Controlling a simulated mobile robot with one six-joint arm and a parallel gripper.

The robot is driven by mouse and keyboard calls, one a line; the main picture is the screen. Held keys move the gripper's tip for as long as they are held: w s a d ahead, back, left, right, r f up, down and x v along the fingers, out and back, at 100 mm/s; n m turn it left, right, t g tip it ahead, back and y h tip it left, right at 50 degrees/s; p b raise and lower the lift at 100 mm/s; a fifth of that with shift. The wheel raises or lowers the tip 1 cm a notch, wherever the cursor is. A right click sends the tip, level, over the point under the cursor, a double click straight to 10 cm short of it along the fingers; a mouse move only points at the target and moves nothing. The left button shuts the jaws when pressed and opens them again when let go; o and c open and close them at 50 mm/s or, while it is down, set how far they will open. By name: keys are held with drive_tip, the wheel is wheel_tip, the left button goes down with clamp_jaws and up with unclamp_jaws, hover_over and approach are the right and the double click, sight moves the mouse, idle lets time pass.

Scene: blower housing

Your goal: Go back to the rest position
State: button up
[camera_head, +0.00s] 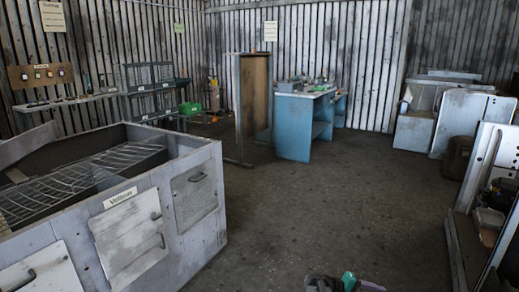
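I cannot make out my gripper with its fingers in the head view. At the bottom edge, a small dark part with a green piece (348,281) and a pale purple piece beside it is cut off by the frame. I cannot tell what it is or whether it belongs to my arm. No held object shows.
A grey metal housing (205,245) with hatches and a mesh grate stands at left. A blue workbench (293,128) and an upright brown panel (253,98) stand further back. Pale panels (461,121) and a shelf unit (497,165) are at right. The middle floor (335,205) is clear.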

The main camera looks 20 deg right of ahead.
drive_tip(key=s+a+f+n+t+y+p, duration=0.1)
drive_tip(key=a+f+y+p, duration=0.2)
drive_tip(key=a, duration=0.8)
drive_tip(key=s+a+f+n+p, duration=0.25)
drive_tip(key=a+f, duration=0.25)
drive_tip(key=a, duration=0.5)
drive_tip(key=s+a+f+y+p, duration=0.1)
drive_tip(key=s+a+f+y, duration=0.1)
drive_tip(key=s+a, duration=0.3)
drive_tip(key=s+a+f+g+y+p, duration=0.1)
drive_tip(key=s+a+y, duration=0.3)
drive_tip(key=a, duration=0.9)
drive_tip(key=s+a+f+y+p, duration=0.2)
drive_tip(key=s+a, duration=0.4)
drive_tip(key=a, duration=0.3)
drive_tip(key=shift+s+a+f+m+y+p, duration=0.4)
drive_tip(key=shift+y+p, duration=0.2)
drive_tip(key=shift+y, duration=0.3)
drive_tip(key=shift+w+d, duration=0.1)
